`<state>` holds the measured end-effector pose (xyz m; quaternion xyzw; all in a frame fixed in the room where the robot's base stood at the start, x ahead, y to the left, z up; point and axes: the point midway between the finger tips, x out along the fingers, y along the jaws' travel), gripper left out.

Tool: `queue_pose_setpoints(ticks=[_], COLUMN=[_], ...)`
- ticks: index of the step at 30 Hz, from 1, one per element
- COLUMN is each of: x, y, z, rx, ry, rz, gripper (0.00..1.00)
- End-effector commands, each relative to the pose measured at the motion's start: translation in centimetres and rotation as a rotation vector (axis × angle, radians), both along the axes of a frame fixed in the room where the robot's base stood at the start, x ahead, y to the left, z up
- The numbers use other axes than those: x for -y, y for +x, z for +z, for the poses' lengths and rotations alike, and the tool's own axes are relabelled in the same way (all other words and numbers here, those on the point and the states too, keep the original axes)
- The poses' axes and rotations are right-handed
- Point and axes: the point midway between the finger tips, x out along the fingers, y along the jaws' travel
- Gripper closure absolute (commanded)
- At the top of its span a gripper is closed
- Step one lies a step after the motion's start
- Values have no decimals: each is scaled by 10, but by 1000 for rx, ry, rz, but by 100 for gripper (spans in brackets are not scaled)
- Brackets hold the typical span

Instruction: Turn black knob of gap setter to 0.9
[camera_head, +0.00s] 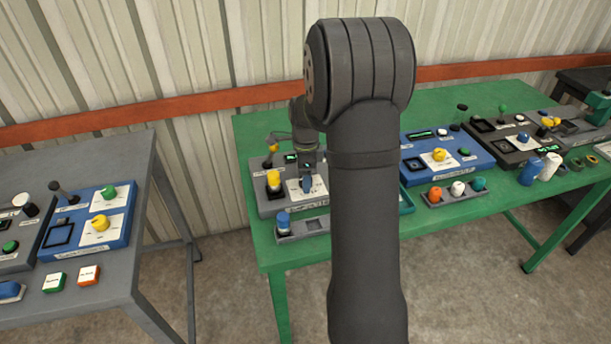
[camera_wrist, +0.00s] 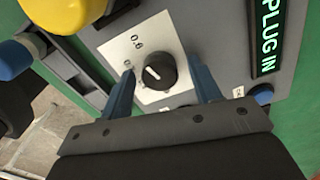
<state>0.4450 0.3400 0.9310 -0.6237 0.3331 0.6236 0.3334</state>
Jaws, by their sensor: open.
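The black knob (camera_wrist: 166,70) sits on a white dial plate (camera_wrist: 122,48) in the wrist view. A short white line on it points to the picture's upper left. Printed numbers show at the plate's upper left, too small and turned to read surely. My gripper (camera_wrist: 163,73) is open, its two blue fingers on either side of the knob with gaps visible. I cannot tell how far the tips are above the plate. In the head view my gripper (camera_head: 307,184) is over the grey panel (camera_head: 264,207) at the green table's left end; the knob is hidden there.
A yellow-topped part (camera_wrist: 62,12) stands close at the wrist view's upper left. A lit display (camera_wrist: 270,40) reads "PLUG IN"; a blue part (camera_wrist: 262,94) is below it. In the head view, a blue-topped cylinder (camera_head: 283,220) stands in a grey tray (camera_head: 315,226) in front of the panel.

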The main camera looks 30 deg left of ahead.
Motion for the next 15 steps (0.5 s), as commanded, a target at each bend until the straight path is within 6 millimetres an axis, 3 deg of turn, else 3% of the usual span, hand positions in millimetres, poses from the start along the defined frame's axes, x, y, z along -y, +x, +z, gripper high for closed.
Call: queue_pose_setpoints(ticks=[7, 13, 15], x=[0, 0, 0], y=[0, 0, 0], z=[0, 0, 0], rx=[0, 0, 0], ry=[0, 0, 0], rz=[0, 0, 0], gripper=[44, 84, 87])
